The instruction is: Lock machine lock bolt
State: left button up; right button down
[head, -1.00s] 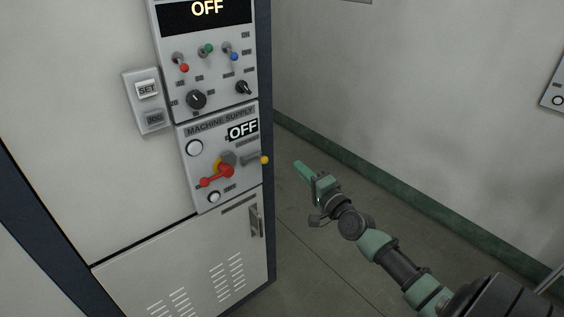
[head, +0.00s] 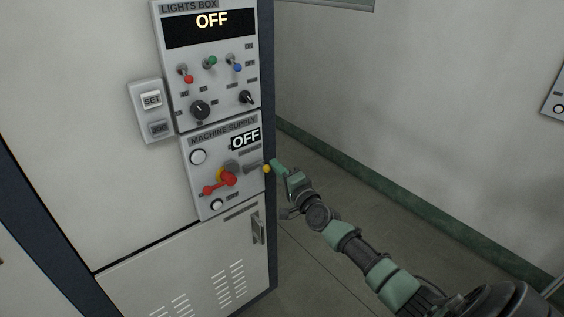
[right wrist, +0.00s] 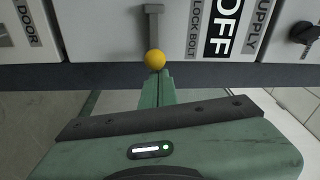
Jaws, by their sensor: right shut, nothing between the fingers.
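The lock bolt is a grey bar with a yellow ball end (head: 267,169) at the right edge of the machine supply panel (head: 190,178). In the right wrist view the grey bar (right wrist: 153,32) ends in the yellow ball (right wrist: 155,60), beside the "LOCK BOLT" label. My right gripper (head: 275,166) is shut and empty. Its green fingertips (right wrist: 156,76) are right at the yellow ball; I cannot tell whether they touch it. A red lever (head: 219,184) sits on the panel left of the bolt. The panel display (head: 245,138) reads OFF. My left gripper is not in view.
Above is the lights box (head: 180,55) with several toggle switches, knobs and an OFF display. A cabinet door handle (head: 258,228) sits below. The floor right of the cabinet is open up to the wall.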

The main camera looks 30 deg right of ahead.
aim_at(257, 165)
jog(key=shift+f, duration=0.1)
jog(key=a+p, duration=0.2)
jog(key=a, duration=0.2)
jog(key=shift+s+a+p, duration=0.15)
jog(key=shift+a+p, duration=0.15)
jog(key=shift+p, duration=0.1)
jog(key=shift+f, duration=0.1)
